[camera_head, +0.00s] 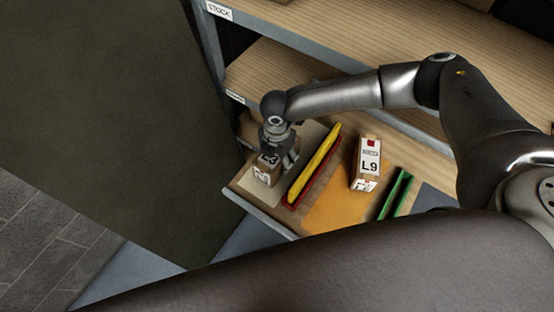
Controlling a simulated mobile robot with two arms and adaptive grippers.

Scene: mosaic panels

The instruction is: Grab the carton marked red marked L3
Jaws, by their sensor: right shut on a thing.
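A small brown carton (267,170) with white labels sits at the left end of the lower shelf. Its top label seems to read L3, partly covered by my gripper, and I cannot make out a colour word. My right gripper (276,152) points down over this carton and is shut on it. The carton appears to be at the shelf surface; I cannot tell whether it is lifted. Another carton (368,163), with a red square and a label reading L9, stands to the right. My left gripper is out of view.
A yellow bar (314,164) and a red strip lie just right of the gripped carton. A green divider (395,194) stands right of the L9 carton. An upper shelf (300,22) with a STOCK label is behind. An orange mat (335,208) has bare space.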

